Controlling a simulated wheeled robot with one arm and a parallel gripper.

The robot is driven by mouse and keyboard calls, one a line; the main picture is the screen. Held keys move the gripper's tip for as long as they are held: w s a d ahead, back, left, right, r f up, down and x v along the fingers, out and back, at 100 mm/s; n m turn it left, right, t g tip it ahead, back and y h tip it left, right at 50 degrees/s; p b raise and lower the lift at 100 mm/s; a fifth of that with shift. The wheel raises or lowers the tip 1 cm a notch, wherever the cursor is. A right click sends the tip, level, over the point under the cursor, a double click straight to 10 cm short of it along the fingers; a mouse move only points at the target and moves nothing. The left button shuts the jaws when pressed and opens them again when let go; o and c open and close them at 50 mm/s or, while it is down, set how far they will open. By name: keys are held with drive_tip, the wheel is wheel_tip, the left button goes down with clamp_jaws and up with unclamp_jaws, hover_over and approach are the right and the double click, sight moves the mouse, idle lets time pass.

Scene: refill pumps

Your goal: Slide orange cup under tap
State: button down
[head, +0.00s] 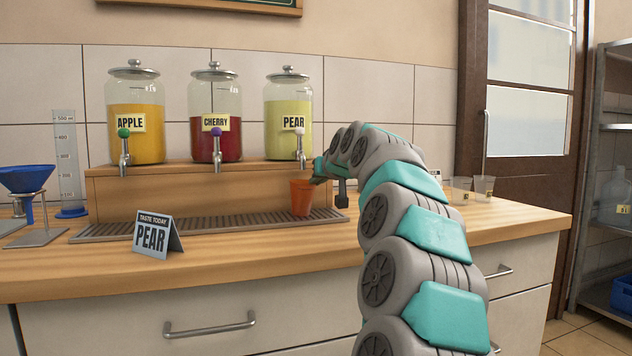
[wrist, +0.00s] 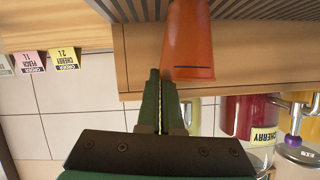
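The orange cup (head: 302,198) stands upright on the right part of the drip tray (head: 215,226), below the pear tap (head: 300,155) in the head view. I cannot tell whether it is exactly centred under the spout. My gripper (head: 322,172) is at the cup's right side. In the wrist view, which is upside down, the cup (wrist: 187,45) is just right of my fingertips (wrist: 160,78). The fingers are together with nothing between them, touching or nearly touching the cup. The pear jar (head: 288,115) holds pale green liquid.
Apple (head: 136,118) and cherry (head: 216,118) jars stand left on the wooden stand (head: 190,188). A "PEAR" sign (head: 155,236) stands before the tray. A blue funnel (head: 27,180) is far left. Clear cups (head: 483,187) are right of my arm. The front counter is mostly clear.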

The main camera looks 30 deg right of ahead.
drive_tip(key=shift+s+d, duration=0.15)
drive_tip(key=shift+d, duration=0.1)
drive_tip(key=c, duration=1)
unclamp_jaws()
